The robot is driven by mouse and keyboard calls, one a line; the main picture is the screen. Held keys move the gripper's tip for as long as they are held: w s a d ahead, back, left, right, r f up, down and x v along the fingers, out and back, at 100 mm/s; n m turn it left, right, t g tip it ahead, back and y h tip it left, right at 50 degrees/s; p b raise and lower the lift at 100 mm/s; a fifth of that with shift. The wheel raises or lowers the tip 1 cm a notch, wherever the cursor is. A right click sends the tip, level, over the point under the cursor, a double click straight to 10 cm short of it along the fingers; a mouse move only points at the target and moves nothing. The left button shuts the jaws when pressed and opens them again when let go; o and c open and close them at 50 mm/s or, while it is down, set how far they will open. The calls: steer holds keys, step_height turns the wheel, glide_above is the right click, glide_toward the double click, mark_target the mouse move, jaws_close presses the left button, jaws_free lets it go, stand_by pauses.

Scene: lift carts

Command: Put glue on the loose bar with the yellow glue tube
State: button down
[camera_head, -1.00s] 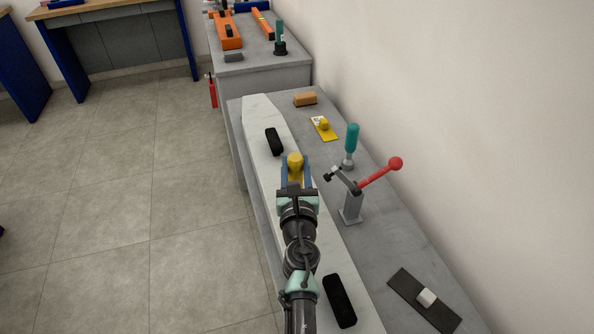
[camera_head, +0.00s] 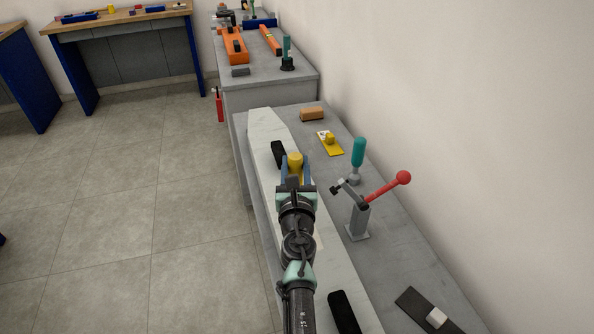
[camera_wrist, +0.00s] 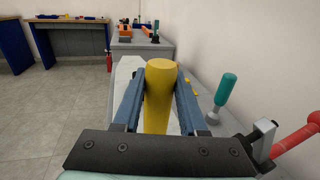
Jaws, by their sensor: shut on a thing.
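My gripper (camera_head: 296,165) is shut on the yellow glue tube (camera_head: 295,160). In the wrist view the tube (camera_wrist: 159,95) stands between the two blue fingers (camera_wrist: 158,80). The tube is over the long pale board (camera_head: 262,122), just right of and nearer than the far black bar (camera_head: 278,151) in the head view. A second black bar (camera_head: 343,313) lies on the near part of the board, partly cut off by the frame. I cannot tell which bar is loose. The tube's lower end is hidden, and no glue shows.
A toggle clamp with a red-knobbed lever (camera_head: 388,186) stands on the grey bench right of my arm. A teal-handled tool (camera_head: 358,153), a yellow card (camera_head: 330,146) and a brown block (camera_head: 312,114) are behind it. The wall bounds the right; floor is open left.

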steer(key=shift+w+a+b, duration=0.25)
steer(key=shift+w+b, duration=0.15)
steer(key=shift+w, duration=0.3)
steer(key=shift+s, duration=0.1)
steer(key=shift+s+d+r+p, duration=0.2)
steer(key=shift+s+d+p, duration=0.05)
steer(key=shift+s+p, duration=0.35)
steer(key=shift+s+d+f+p, duration=0.15)
steer(key=shift+s+d+p, duration=0.15)
steer(key=shift+s, duration=0.45)
steer(key=shift+s+d+f+p, duration=0.15)
steer(key=shift+s+p, duration=0.2)
steer(key=shift+s, duration=0.4)
steer(key=s+d+p, duration=0.3)
steer(key=s+d, duration=0.1)
steer(key=s, duration=0.8)
steer(key=shift+s+r+p, duration=0.15)
steer(key=shift+s+p, duration=0.1)
steer(key=shift+p, duration=0.15)
stand_by(0.6)
